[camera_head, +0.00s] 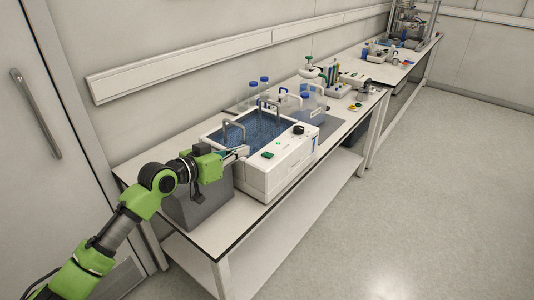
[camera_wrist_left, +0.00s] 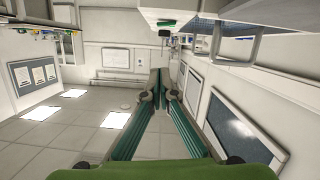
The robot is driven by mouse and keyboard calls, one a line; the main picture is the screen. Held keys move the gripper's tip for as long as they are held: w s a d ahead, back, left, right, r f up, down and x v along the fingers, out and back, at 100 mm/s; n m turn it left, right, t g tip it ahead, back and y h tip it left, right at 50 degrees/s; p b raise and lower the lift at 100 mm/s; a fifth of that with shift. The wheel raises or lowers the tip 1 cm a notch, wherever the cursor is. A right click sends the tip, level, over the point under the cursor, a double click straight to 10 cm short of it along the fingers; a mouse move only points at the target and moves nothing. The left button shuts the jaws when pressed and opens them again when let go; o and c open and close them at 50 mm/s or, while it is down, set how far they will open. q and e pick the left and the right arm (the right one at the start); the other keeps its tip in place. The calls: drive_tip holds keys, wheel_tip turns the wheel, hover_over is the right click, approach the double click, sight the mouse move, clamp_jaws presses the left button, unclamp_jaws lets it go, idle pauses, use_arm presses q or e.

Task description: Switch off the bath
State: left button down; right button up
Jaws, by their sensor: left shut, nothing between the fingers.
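The bath (camera_head: 282,166) is a white box with a blue water basin (camera_head: 250,130) and metal handles. It stands on the near bench. Its sloped front panel carries a green rocker switch (camera_head: 267,155) and a black knob (camera_head: 298,129). The bath also shows along the top of the left wrist view (camera_wrist_left: 200,14), with the green switch (camera_wrist_left: 166,22) at its edge. My left gripper (camera_head: 241,152) is at the bath's left front corner, left of the green switch and apart from it. Its fingers (camera_wrist_left: 160,75) are shut and empty. My right gripper is out of view.
A grey block (camera_head: 200,208) stands left of the bath, under my left gripper. Blue-capped bottles (camera_head: 259,85) stand behind the bath. More lab equipment (camera_head: 340,85) is farther along the bench (camera_head: 345,128). The floor (camera_head: 420,190) to the right is clear.

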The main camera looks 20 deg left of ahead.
use_arm(q)
drive_tip(key=shift+d+r, duration=0.15)
drive_tip(key=shift+r, duration=0.05)
drive_tip(key=p, duration=0.2)
hover_over(265, 163)
drive_tip(key=shift+a+f, duration=0.15)
drive_tip(key=shift+f, duration=0.45)
drive_tip(key=shift+a+f, duration=0.15)
drive_tip(key=shift+f, duration=0.4)
drive_tip(key=f, duration=0.3)
drive_tip(key=shift+w+d+f, duration=0.1)
drive_tip(key=shift+d, duration=0.2)
drive_tip(key=shift+f, duration=0.5)
